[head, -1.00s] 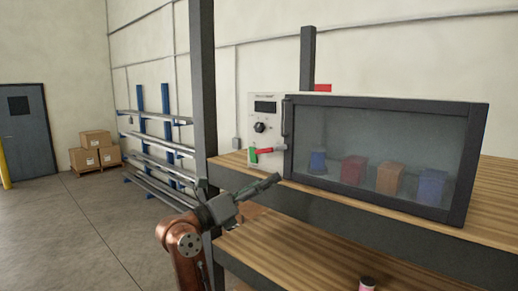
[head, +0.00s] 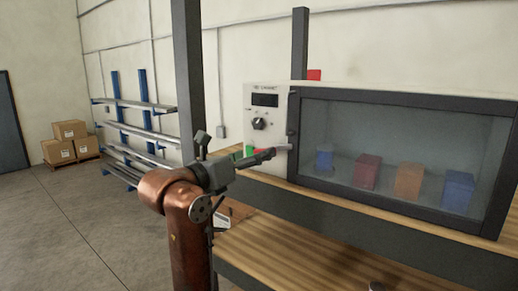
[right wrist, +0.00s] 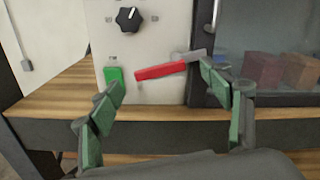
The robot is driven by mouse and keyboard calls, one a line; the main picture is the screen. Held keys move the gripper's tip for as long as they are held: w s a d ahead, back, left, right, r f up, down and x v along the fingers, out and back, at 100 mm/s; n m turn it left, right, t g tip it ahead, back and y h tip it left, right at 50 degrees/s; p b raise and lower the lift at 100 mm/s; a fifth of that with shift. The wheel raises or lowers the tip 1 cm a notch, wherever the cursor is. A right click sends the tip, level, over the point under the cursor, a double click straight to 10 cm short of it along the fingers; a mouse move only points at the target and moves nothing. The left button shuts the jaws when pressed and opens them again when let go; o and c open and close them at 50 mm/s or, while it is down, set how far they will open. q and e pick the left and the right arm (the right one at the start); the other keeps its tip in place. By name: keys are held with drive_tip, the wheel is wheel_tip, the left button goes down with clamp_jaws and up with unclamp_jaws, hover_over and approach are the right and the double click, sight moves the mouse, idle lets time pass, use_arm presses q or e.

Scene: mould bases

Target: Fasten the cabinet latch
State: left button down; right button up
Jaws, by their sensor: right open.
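The cabinet (head: 268,131) has a pale control panel and a dark-framed glass door (head: 400,101), which looks closed. The latch is a red lever (right wrist: 160,71) with a grey end (right wrist: 190,56), on the panel below the black knob. It lies nearly level, its right end slightly higher and close to the door frame. I cannot tell whether it is engaged. A green patch (right wrist: 113,76) is left of the lever. My right gripper (head: 264,157) is open in front of the latch, partly hiding it in the head view. In the right wrist view its fingers (right wrist: 162,82) straddle the lever, apparently empty.
Several coloured blocks (head: 408,181) stand behind the glass. The cabinet rests on a wooden bench (head: 300,192), with a lower wooden shelf (head: 290,248) beneath. A dark post (head: 187,80) rises left of the cabinet. A metal rack and boxes stand farther left.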

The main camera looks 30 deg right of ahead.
sight(260, 150)
drive_tip(key=shift+p+x, duration=0.45)
drive_tip(key=shift+x, duration=1.65)
drive_tip(key=c, duration=1.2)
drive_tip(key=shift+o, duration=0.2)
drive_tip(key=shift+w+a+r+m, duration=0.1)
drive_tip(key=shift+a+m, duration=0.05)
drive_tip(key=shift+m, duration=0.65)
use_arm(q)
drive_tip(key=shift+w+r+b, duration=0.3)
drive_tip(key=shift+w+b, duration=0.05)
drive_tip(key=shift+w, duration=0.1)
use_arm(e)
drive_tip(key=shift+r+m, duration=0.25)
drive_tip(key=shift+m, duration=0.65)
drive_tip(key=o, duration=1.2)
drive_tip(key=shift+c, duration=0.2)
